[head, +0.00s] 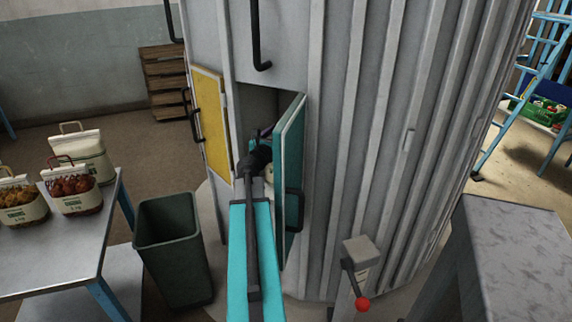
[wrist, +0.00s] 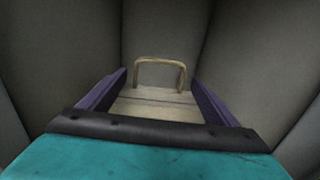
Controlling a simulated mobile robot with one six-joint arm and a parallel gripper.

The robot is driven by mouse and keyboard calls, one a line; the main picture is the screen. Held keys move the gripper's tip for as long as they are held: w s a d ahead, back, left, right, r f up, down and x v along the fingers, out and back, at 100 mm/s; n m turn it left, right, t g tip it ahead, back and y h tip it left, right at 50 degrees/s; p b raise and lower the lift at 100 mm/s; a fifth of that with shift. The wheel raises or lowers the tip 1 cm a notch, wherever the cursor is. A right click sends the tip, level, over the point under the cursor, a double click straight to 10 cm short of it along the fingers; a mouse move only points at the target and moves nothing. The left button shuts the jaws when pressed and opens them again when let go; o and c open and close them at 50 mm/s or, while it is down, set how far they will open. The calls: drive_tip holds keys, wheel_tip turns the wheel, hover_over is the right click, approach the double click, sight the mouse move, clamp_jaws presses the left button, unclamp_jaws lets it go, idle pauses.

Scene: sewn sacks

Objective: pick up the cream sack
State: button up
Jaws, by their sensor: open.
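A cream sack (wrist: 155,106) with a tan loop handle (wrist: 160,62) stands inside the grey compartment, in the middle of the wrist view. My gripper (wrist: 158,78) is open, with its two purple fingers on the left and right of the sack in the picture. I cannot tell whether the fingers touch it. The lower part of the sack is hidden behind my wrist. In the head view my gripper (head: 265,131) reaches through the opening beside the open teal door (head: 291,165), and a small pale patch, perhaps the sack, shows below my wrist.
A yellow door (head: 211,122) is left of the opening. A table (head: 62,248) at left holds a pale sack (head: 90,158) and sacks with red and orange contents. A dark green bin (head: 172,250) stands beside it. A lever box (head: 359,252) is at front right. Compartment walls are close around my gripper.

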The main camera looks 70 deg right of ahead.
drive_tip(key=shift+d, duration=1)
drive_tip(key=shift+s, duration=0.1)
drive_tip(key=c, duration=2.1)
drive_tip(key=shift+r, duration=0.15)
clamp_jaws()
drive_tip(key=shift+r, duration=0.2)
